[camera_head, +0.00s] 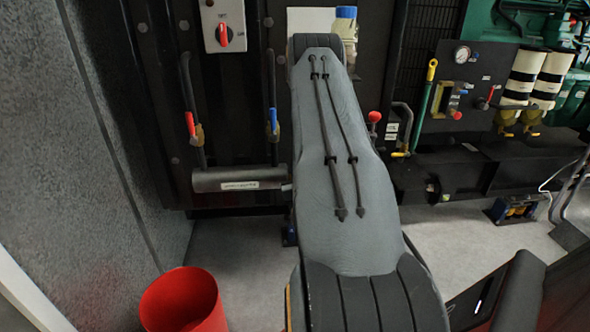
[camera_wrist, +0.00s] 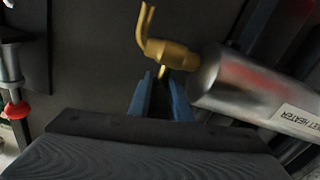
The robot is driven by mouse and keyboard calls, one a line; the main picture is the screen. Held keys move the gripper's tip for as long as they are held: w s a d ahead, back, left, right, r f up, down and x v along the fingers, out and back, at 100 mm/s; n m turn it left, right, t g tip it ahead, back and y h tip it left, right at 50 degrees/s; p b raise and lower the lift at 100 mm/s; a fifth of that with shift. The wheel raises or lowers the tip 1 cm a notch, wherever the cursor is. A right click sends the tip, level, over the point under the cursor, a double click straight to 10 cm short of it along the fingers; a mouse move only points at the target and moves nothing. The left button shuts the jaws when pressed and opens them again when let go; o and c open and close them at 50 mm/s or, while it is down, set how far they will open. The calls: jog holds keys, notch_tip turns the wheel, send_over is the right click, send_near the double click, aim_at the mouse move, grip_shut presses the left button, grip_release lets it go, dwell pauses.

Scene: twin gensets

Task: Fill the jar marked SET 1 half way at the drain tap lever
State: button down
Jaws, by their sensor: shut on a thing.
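My gripper (camera_wrist: 161,88) shows in the wrist view, its blue-grey fingers close together on a small brass piece, seemingly the lever of the brass drain tap (camera_wrist: 165,52). The tap sits at the end of a metal cylinder (camera_wrist: 250,88) whose label seems to read jacket heater. In the head view my arm hides the gripper and the tap; the cylinder (camera_head: 225,180) shows left of the arm. A clear vessel with a blue top (camera_head: 346,13) stands partly behind my arm at the top; no SET 1 mark is readable, so I cannot tell whether it is the jar.
A red-handled valve (camera_head: 191,126) and a blue-handled valve (camera_head: 273,122) stand above the cylinder. A red knob (camera_head: 374,117) is right of my arm. A red bin (camera_head: 184,300) stands on the floor at lower left. The grey wall (camera_head: 80,150) bounds the left.

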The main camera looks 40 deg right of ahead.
jog(key=c, duration=1.9)
grip_release()
jog(key=v, duration=0.8)
jog(key=shift+b, duration=0.35)
jog(key=shift+w, duration=0.1)
